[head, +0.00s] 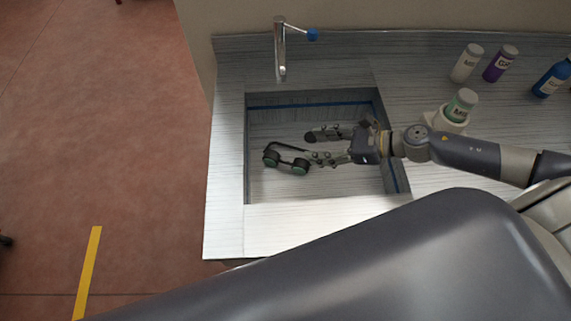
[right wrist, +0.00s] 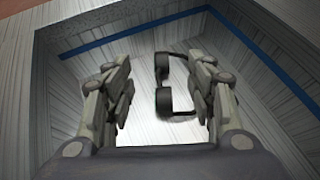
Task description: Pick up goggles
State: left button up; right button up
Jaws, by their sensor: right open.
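The goggles (head: 286,163), with two round dark green lenses and a dark strap, lie in the sink basin (head: 345,187), left of its middle. My right gripper (head: 314,147) reaches in from the right with its fingers spread. Its lower finger is close to the right lens in the head view; whether they touch I cannot tell. In the right wrist view the goggles (right wrist: 163,101) show ahead between the open fingers (right wrist: 160,92), nearer the right finger, which hides part of them. Nothing is held. My left gripper is not in view.
A faucet (head: 281,52) with a blue knob stands behind the basin. Basin walls surround the gripper.

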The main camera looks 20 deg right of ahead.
jog(key=b, duration=0.4)
send_near(294, 161)
jog(key=w+a+r, duration=0.1)
jog(key=w, duration=0.1)
jog(key=shift+s+a+f+b, duration=0.15)
jog(key=shift+f+b, duration=0.75)
jog(key=shift+a, duration=0.1)
jog(key=shift+w+a+f+p, duration=0.15)
jog(key=shift+w+a+p, duration=0.15)
jog(key=shift+w, duration=0.05)
jog(key=p+x, duration=0.1)
jog(key=x, duration=0.2)
jog(key=shift+a, duration=0.1)
jog(key=shift+w+a+f, duration=0.3)
jog(key=shift+a+f, duration=0.1)
jog(key=p+x, duration=0.1)
jog(key=x, duration=0.3)
jog(key=shift+a+f+p, duration=0.15)
jog(key=shift+a+p, duration=0.1)
jog(key=shift+p, duration=0.15)
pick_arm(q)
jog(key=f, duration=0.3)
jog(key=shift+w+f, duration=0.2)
pick_arm(e)
jog(key=shift+w+a+f, duration=0.2)
jog(key=shift+a+f, duration=0.05)
jog(key=shift+f, duration=0.05)
